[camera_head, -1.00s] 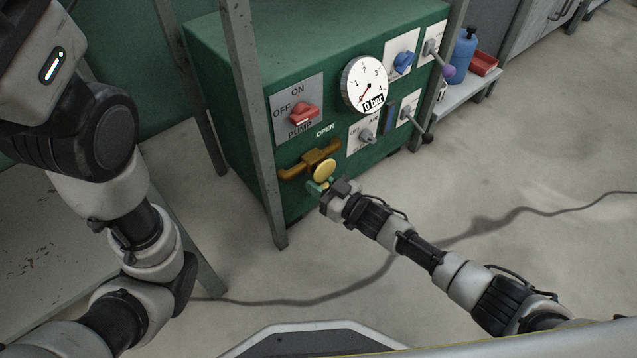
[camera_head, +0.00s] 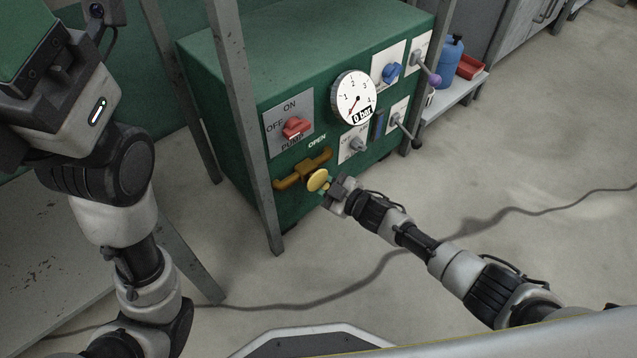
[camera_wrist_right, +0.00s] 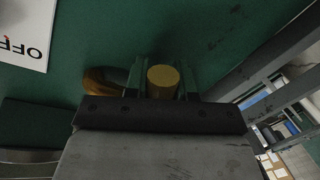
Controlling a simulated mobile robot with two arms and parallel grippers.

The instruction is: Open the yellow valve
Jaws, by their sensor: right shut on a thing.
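My right gripper (camera_head: 325,188) is at the valve's right side. In the right wrist view the yellow knob (camera_wrist_right: 163,82) sits between the two green fingers (camera_wrist_right: 163,80), which are shut on it. Part of the pipe shows behind the left finger. My left gripper (camera_head: 40,40) is at the top left, cut off by the picture's edge; its fingertips are hidden.
The green cabinet (camera_head: 290,50) also carries a red pump switch (camera_head: 296,128), a gauge (camera_head: 353,98) marked 0 bar, a blue knob (camera_head: 391,72) and several levers. Grey metal posts (camera_head: 245,130) stand before its left side. The floor at right is clear except for a cable.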

